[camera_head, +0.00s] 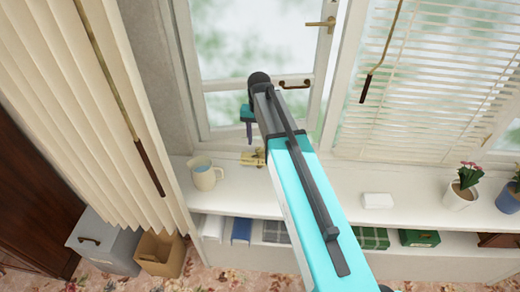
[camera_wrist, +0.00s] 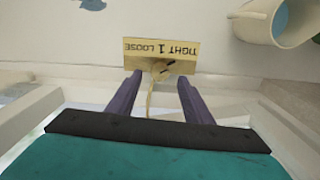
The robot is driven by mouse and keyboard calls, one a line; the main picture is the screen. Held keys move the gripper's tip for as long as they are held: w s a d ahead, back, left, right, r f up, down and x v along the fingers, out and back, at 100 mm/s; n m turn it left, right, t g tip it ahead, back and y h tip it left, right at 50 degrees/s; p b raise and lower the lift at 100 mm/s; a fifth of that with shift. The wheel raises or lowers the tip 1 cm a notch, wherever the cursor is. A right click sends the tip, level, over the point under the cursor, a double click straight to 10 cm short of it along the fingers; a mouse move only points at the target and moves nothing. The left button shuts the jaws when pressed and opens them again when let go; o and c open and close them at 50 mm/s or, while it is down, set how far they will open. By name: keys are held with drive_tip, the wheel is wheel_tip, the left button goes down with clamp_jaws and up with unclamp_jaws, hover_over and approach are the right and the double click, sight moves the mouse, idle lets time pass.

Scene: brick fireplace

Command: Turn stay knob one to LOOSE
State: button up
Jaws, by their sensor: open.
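A brass plate (camera_wrist: 187,52) on the white sill is marked TIGHT 1 LOOSE. A small brass knob (camera_wrist: 159,68) sits at the plate's lower edge in the wrist view, with a thin brass stay bar (camera_wrist: 150,103) running from it between my fingers. The brass fitting (camera_head: 253,157) also shows on the sill in the head view. My gripper (camera_wrist: 159,77) is open, its two dark fingers apart on either side of the knob and bar. Whether they touch the knob I cannot tell. In the head view my gripper (camera_head: 249,140) hangs just above the fitting.
A cream jug (camera_head: 204,174) stands on the sill left of the fitting; it shows at upper right in the wrist view (camera_wrist: 251,24). The window frame (camera_head: 240,84) rises behind. A white box (camera_head: 377,201) and potted flowers (camera_head: 462,189) stand to the right.

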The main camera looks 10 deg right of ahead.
sight(259, 150)
drive_tip(key=shift+f+b, duration=0.85)
drive_tip(key=shift+f, duration=1.05)
drive_tip(key=c, duration=1.1)
drive_tip(key=shift+o, duration=0.2)
